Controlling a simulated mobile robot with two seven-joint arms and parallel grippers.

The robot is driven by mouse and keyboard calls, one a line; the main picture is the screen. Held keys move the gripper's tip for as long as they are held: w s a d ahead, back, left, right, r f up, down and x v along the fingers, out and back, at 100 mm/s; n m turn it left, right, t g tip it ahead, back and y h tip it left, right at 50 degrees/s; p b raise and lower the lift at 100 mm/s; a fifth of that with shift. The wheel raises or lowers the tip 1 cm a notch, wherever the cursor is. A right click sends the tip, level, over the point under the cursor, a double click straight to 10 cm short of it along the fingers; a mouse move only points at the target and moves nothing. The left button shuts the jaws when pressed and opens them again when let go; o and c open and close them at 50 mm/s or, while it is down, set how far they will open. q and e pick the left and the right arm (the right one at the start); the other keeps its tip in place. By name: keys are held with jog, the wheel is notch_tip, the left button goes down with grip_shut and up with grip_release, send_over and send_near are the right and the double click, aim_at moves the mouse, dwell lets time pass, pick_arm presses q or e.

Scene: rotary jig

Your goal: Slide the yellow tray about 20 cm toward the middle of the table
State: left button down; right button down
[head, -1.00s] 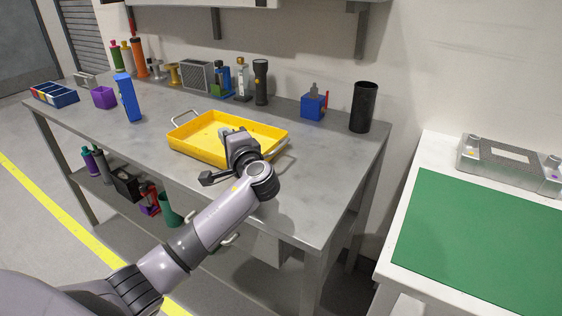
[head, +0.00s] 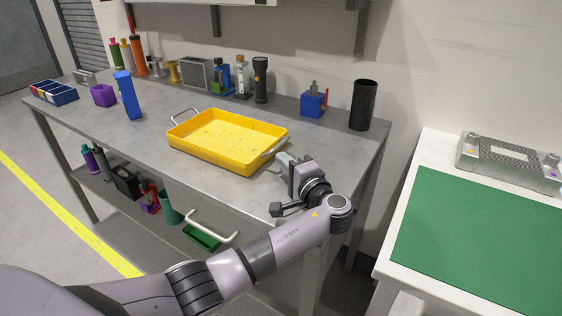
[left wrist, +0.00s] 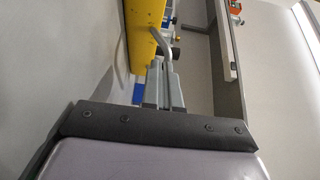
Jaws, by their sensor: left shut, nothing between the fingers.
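The yellow tray (head: 208,159) lies flat on the grey metal table (head: 110,141), with a metal handle at its left end and another at its right end (head: 274,149). It looks empty. My left gripper (head: 284,160) is just to the right of the tray, beside the right handle, with its fingers shut and nothing between them. In the left wrist view, the gripper's fingers (left wrist: 162,72) point at the tray's yellow wall (left wrist: 144,38) and bent handle. I cannot tell whether they touch it. My right gripper is in neither view.
A blue upright block (head: 127,97) and a purple box (head: 103,96) stand left of the tray. A flashlight (head: 260,82), a blue box (head: 313,105) and a black cylinder (head: 363,105) stand along the back. The table's front left is bare.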

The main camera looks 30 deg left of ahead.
pick_arm(q)
jog(key=shift+s+a+r, duration=0.1)
jog(key=shift+s+a, duration=0.05)
jog(key=shift+a, duration=0.4)
jog(key=a, duration=0.3)
jog(key=s+a+p, duration=0.1)
jog(key=a, duration=0.2)
jog(key=a+p, duration=0.1)
jog(key=a, duration=0.2)
jog(key=shift+s+a, duration=0.3)
jog(key=shift+s, duration=0.1)
jog(key=shift+a, duration=0.15)
